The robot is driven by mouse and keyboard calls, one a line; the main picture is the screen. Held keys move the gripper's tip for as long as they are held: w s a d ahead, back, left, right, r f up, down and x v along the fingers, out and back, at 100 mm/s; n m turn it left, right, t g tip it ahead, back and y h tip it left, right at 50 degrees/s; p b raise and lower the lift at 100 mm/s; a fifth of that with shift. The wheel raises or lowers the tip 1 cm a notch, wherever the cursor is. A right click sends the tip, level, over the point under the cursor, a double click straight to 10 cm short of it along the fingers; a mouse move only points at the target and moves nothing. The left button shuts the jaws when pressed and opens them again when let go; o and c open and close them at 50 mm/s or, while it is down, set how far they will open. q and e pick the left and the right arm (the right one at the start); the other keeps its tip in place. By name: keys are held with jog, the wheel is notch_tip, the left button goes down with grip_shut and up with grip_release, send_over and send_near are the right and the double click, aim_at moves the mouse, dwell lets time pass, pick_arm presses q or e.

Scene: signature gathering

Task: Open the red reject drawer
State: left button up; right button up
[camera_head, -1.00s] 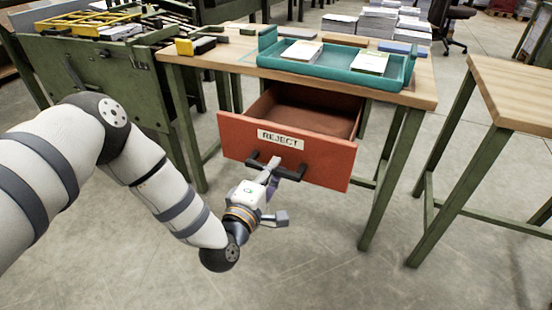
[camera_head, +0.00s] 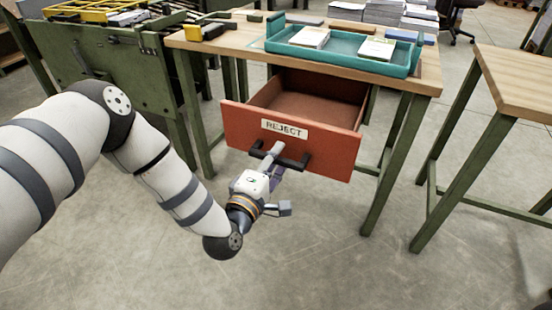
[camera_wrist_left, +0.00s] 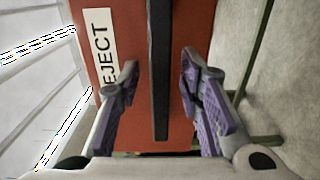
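The red reject drawer (camera_head: 290,143), with a white "REJECT" label, stands well pulled out below the wooden table top, and its inside (camera_head: 305,103) looks empty. A dark bar handle (camera_head: 291,163) is on its front. My left gripper (camera_head: 270,156) is at this handle from the front. In the left wrist view, the handle bar (camera_wrist_left: 160,70) runs between the two fingers of the gripper (camera_wrist_left: 159,75), with a gap on each side. The fingers are apart and not closed on the bar. My right gripper is not in view.
A teal tray (camera_head: 335,63) with paper stacks lies on the table (camera_head: 220,44) above the drawer. A green machine (camera_head: 105,68) stands at the left and another wooden table (camera_head: 515,80) at the right. The floor in front of the drawer is clear.

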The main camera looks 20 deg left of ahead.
pick_arm(q)
jog(key=s, duration=1.2)
jog(key=shift+a, duration=0.2)
